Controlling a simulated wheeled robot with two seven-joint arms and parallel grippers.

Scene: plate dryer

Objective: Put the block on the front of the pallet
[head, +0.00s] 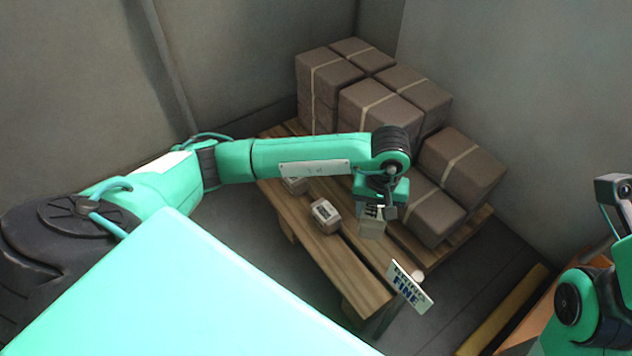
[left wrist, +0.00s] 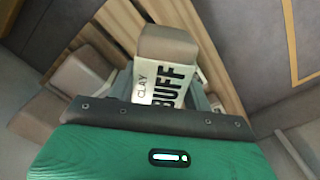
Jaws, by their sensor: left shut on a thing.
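My left gripper (head: 374,208) is shut on a pale clay block (head: 371,226) over the front part of the wooden pallet (head: 345,270). In the left wrist view the block (left wrist: 166,48) sits between the fingers and its label reads CLAY BUFF. Whether its underside touches the slats is hard to tell. A similar small block (head: 325,215) lies on the pallet to the left, and another (head: 295,185) is partly hidden by my left forearm. My right arm shows at the right edge, but its gripper fingers do not.
Large brown strapped bundles (head: 455,170) are stacked on the back and right of the pallet. A small sign reading FINE (head: 410,287) stands at the front right corner. Walls close in behind. A yellow strip (head: 505,310) lies on the floor at right.

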